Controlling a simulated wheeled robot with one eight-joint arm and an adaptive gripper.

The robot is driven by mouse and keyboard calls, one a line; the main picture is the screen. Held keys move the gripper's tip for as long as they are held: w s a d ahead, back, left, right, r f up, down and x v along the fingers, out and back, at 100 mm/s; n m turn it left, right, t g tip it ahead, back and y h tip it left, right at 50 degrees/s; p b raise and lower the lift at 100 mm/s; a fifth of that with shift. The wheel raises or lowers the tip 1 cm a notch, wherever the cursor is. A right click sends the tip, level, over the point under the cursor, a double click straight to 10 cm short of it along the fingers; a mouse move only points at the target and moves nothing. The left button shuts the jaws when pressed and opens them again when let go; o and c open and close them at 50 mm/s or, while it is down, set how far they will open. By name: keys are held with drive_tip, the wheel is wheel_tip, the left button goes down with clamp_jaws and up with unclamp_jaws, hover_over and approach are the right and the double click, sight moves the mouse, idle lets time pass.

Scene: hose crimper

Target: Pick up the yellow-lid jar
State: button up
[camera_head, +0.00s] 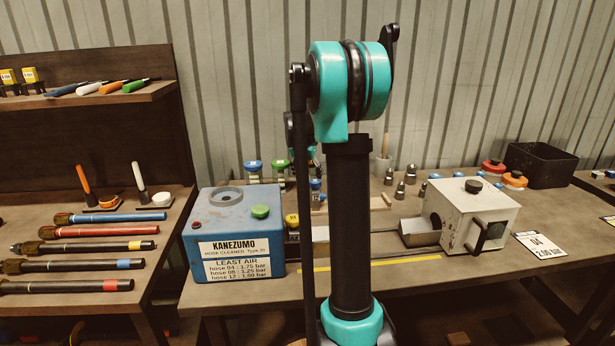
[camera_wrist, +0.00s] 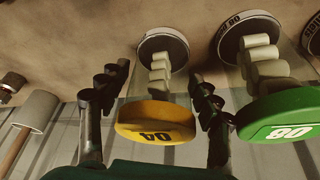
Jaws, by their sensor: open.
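The yellow-lid jar (camera_wrist: 155,122) fills the middle of the wrist view, which shows the scene upside down. Its lid is marked 04, and pale cylinders show in its clear body above a round base. My gripper (camera_wrist: 158,88) is open, with one dark finger on each side of this jar. Gaps seem to show between the fingers and the jar; I cannot tell whether either touches it. In the head view my gripper is mostly hidden behind my arm, and I cannot pick out this jar for certain.
A green-lid jar (camera_wrist: 285,118) marked 08 stands close beside the right finger. A grey cylinder (camera_wrist: 35,110) is at the left. In the head view, a blue hose cleaner (camera_head: 235,235) and a white box machine (camera_head: 478,218) stand on the bench, with metal fittings (camera_head: 400,188) behind.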

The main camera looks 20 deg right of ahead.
drive_tip(key=shift+c, duration=0.3)
drive_tip(key=c, duration=1)
drive_tip(key=shift+r, duration=0.15)
